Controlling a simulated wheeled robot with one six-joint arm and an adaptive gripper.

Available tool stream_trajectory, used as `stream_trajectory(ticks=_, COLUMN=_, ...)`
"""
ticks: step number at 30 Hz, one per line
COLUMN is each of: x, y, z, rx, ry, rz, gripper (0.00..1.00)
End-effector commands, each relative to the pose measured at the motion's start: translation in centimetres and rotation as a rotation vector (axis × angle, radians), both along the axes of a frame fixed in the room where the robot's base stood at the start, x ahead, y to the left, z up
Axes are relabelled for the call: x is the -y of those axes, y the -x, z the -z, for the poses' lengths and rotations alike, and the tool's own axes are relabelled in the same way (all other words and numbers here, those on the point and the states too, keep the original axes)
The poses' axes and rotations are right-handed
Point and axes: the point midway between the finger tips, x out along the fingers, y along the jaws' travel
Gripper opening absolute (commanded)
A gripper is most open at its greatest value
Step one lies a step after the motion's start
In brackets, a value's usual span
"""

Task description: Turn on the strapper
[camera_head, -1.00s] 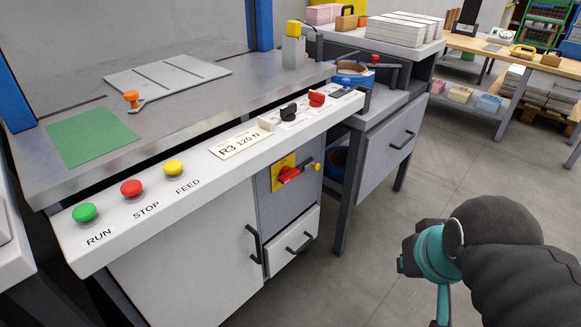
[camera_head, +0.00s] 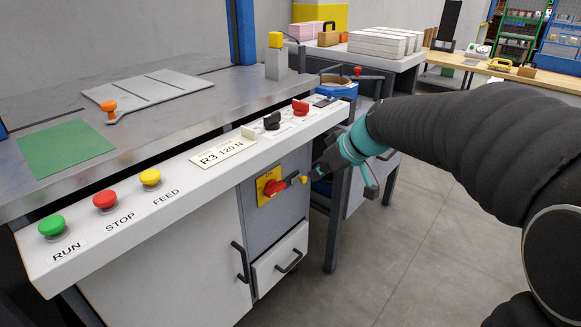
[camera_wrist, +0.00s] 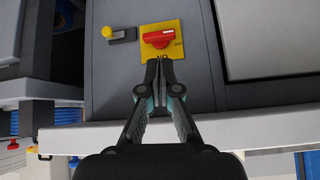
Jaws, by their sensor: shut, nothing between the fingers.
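The strapper is a grey and white cabinet (camera_head: 165,250) with a sloping control panel. On its grey side panel is a red rotary switch (camera_head: 274,187) on a yellow plate (camera_head: 263,199). In the wrist view the red switch handle (camera_wrist: 157,38) lies roughly horizontal, and the plate (camera_wrist: 175,26) appears upside down with an ON label by its lower edge. My gripper (camera_wrist: 159,66) is shut and empty, its tips just below the red handle in that view. I cannot tell whether the tips touch the plate. In the head view my gripper (camera_head: 318,170) is right of the switch.
A small yellow-tipped lever (camera_wrist: 107,32) sits beside the switch plate. The control panel carries green RUN (camera_head: 51,225), red STOP (camera_head: 105,200) and yellow FEED (camera_head: 150,177) buttons. A drawer (camera_head: 279,262) is below the switch. Floor at right is clear.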

Motion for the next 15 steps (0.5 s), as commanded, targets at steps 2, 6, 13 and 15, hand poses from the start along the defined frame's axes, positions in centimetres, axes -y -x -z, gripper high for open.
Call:
stream_trajectory(ticks=2, x=-0.8, y=-2.6, z=1.3, rx=0.029, ry=-0.012, rz=-0.046, gripper=0.00)
stream_trajectory(ticks=6, x=-1.7, y=-5.5, z=2.3, rx=0.077, ry=-0.026, rz=-0.100, gripper=0.00)
stream_trajectory(ticks=13, x=-2.2, y=-7.0, z=2.7, rx=0.107, ry=-0.030, rz=-0.128, gripper=0.00)
stream_trajectory(ticks=15, x=-2.2, y=-7.0, z=2.7, rx=0.107, ry=-0.029, rz=-0.129, gripper=0.00)
